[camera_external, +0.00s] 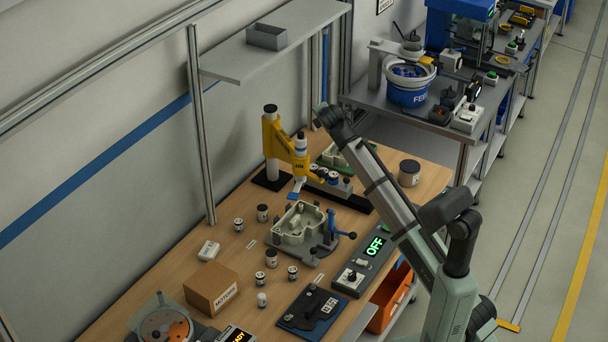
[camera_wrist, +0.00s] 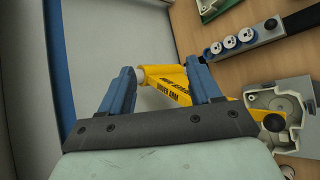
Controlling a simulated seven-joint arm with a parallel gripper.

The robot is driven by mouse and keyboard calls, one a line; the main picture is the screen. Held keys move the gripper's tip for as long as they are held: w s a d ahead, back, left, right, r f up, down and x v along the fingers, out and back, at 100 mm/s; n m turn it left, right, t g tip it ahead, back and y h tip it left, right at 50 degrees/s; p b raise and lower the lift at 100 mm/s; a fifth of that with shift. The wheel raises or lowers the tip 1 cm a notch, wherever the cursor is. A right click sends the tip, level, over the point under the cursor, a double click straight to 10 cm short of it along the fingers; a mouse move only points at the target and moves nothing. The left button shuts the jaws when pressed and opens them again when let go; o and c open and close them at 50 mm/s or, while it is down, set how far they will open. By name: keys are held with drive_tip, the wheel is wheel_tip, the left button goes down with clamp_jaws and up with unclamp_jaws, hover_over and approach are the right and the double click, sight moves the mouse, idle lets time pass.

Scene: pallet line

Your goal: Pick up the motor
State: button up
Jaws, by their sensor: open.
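Several small dark-and-white cylinders that look like motors stand upright on the wooden bench in the external view: one at the back (camera_external: 262,213), one to its left (camera_external: 238,225), one in the middle (camera_external: 271,258) and one at the front (camera_external: 292,273). A cardboard box (camera_external: 212,288) marked MOTOR stands to their left. My gripper (camera_wrist: 158,66) is open in the wrist view, its two blue fingers apart with nothing held. No loose motor shows between them.
A yellow press (camera_external: 277,142), also beyond my fingers (camera_wrist: 165,83), stands at the bench's back. A grey housing (camera_external: 298,225) sits in a fixture in front of it. A dark rail (camera_wrist: 268,35) holds round parts. A control box (camera_external: 360,275) reads OFF.

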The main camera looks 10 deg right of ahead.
drive_tip(key=s+a+f, duration=0.1)
drive_tip(key=s+a, duration=0.1)
drive_tip(key=a, duration=0.1)
drive_tip(key=s+a+n+y, duration=0.1)
drive_tip(key=s+a, duration=0.1)
drive_tip(key=s, duration=0.1)
drive_tip(key=s+a+f+n+g+y, duration=0.1)
drive_tip(key=s+a, duration=0.2)
drive_tip(key=shift+s+a+f, duration=0.2)
drive_tip(key=shift+a+f, duration=0.15)
drive_tip(key=m+g, duration=0.8)
drive_tip(key=g, duration=0.2)
hover_over(291, 272)
wheel_tip(291, 272, down, 22)
drive_tip(key=f, duration=0.8)
drive_tip(key=shift+w+d+f, duration=0.1)
drive_tip(key=shift+d+f, duration=0.05)
drive_tip(key=shift+d, duration=0.2)
drive_tip(key=shift+a+f, duration=0.15)
drive_tip(key=shift+f, duration=1.25)
drive_tip(key=shift+a+f, duration=0.1)
drive_tip(key=shift+f, duration=1.3)
